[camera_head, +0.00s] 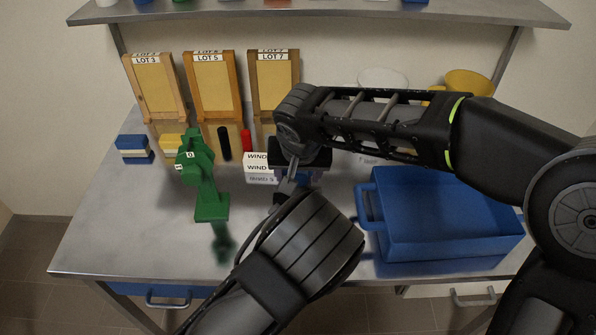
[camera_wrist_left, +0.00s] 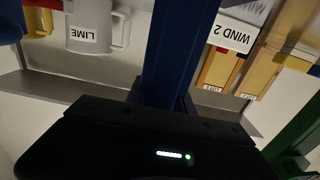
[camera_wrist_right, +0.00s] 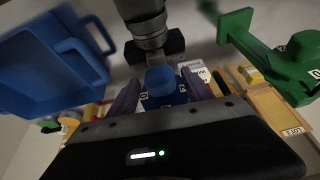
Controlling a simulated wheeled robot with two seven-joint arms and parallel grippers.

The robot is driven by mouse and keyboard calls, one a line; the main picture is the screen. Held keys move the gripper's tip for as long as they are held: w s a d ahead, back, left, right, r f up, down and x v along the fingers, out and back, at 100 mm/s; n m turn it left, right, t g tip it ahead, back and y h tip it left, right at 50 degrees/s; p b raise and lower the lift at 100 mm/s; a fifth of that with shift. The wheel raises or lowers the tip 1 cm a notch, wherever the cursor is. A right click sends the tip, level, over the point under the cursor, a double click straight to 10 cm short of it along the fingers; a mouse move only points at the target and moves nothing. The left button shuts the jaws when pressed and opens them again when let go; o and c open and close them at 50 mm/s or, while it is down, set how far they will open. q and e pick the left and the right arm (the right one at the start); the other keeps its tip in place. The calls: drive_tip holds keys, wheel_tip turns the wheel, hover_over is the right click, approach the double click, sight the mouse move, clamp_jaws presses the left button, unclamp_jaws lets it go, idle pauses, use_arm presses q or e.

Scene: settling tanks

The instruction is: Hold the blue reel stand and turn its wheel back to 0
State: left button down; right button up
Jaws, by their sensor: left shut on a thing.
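The blue reel stand stands mid-table, mostly hidden behind my arms in the head view. Its blue post (camera_wrist_left: 172,55) runs between the jaws of my left gripper in the left wrist view, and that gripper is shut on it. In the right wrist view the stand's blue upper part (camera_wrist_right: 163,88) lies between the two spread fingers of my right gripper (camera_wrist_right: 160,98). My right gripper is open around it; contact is not clear. My left gripper (camera_wrist_right: 155,42) shows beyond it as a dark shape.
A green reel stand (camera_head: 207,185) stands to the left, marked 0. A blue crate (camera_head: 450,225) is at the right. Lot boards (camera_head: 212,85) line the back. The table's front left is clear.

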clamp_jaws()
idle(0.4)
drive_tip(key=shift+a+h, duration=0.1)
drive_tip(key=shift+h, duration=0.2)
drive_tip(key=h, duration=0.2)
drive_tip(key=shift+a+f+n+h, duration=0.1)
drive_tip(key=shift+a+n+h, duration=0.2)
drive_tip(key=shift+n+h, duration=0.1)
drive_tip(key=shift+a+h, duration=0.1)
drive_tip(key=shift+h, duration=1)
drive_tip(key=shift+o, duration=0.5)
unclamp_jaws()
